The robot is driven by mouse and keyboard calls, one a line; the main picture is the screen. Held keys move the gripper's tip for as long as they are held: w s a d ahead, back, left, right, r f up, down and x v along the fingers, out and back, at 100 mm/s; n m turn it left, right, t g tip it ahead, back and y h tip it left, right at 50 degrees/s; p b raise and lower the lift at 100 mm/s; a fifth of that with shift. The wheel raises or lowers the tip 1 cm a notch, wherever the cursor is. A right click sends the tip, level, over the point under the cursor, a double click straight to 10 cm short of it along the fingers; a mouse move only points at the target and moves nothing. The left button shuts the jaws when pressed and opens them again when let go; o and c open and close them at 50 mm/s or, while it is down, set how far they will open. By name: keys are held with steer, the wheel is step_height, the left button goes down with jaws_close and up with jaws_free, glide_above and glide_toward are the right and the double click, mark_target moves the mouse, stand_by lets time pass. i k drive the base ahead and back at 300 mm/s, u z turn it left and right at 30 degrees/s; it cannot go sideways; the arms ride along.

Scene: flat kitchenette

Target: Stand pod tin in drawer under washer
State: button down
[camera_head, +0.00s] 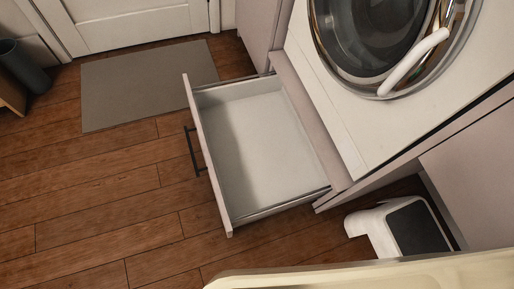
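The drawer (325,168) under the washer (350,130) is pulled out. Its inside is pale and empty, and its front panel with a dark bar handle (194,150) faces left. The washer has a round door with a white handle (413,62). I see no pod tin that I can make out. My gripper's fingers are not in view. A cream rounded edge (365,277) fills the bottom right, close to the camera; I cannot tell what it belongs to.
A white step stool or bin with a dark top (417,228) stands on the floor right of the drawer. A grey mat (135,85) lies before a white door (135,22). A dark cylindrical bin (22,68) stands at far left. Wood floor left of the drawer is clear.

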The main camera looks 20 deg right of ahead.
mark_target(242, 153)
steer(key=u, duration=0.05)
steer(key=i, duration=0.95)
steer(key=z, duration=0.1)
